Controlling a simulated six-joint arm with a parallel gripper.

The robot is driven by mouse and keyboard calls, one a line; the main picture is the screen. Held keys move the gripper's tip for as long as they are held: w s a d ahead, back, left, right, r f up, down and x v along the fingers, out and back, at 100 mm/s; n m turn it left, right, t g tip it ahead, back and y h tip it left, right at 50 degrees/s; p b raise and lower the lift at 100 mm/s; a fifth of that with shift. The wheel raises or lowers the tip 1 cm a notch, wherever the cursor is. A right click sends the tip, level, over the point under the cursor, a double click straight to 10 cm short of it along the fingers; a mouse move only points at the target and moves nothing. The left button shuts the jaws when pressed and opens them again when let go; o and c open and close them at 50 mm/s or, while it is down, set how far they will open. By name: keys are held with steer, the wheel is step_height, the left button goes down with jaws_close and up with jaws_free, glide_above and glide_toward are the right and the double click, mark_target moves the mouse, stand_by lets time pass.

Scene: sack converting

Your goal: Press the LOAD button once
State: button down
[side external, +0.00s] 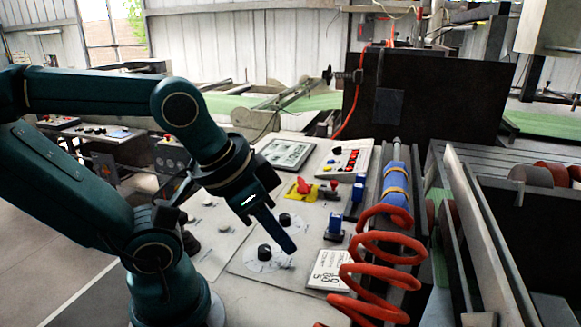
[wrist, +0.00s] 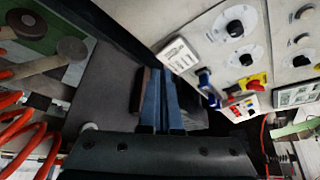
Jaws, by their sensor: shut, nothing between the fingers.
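My gripper (side external: 290,248) is shut and empty, its blue fingers angled down over the control panel (side external: 226,258), close to a black knob in the side view. Its fingers (wrist: 161,75) also show in the wrist view. No LOAD label is legible in either view, so I cannot tell which control is the LOAD button. A pale box with red buttons (side external: 347,158) stands at the panel's far end; it also shows in the wrist view (wrist: 240,108). A red control on a yellow plate (side external: 303,187) is nearer, with blue switches (side external: 334,224) to its right.
Black knobs on round dials (side external: 265,252) stick up from the panel. A display (side external: 287,153) lies at the back. Metal rails (side external: 480,215) border the right side.

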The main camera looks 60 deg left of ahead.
stand_by(0.4)
steer(key=m+g+y, duration=0.4)
steer(key=g+y, duration=0.4)
steer(key=g, duration=0.2)
glide_above(224, 227)
steer(key=shift+f, duration=2.3)
steer(key=shift+w+d, duration=0.35)
steer(key=shift+w, duration=0.05)
steer(key=shift+f, duration=4.4)
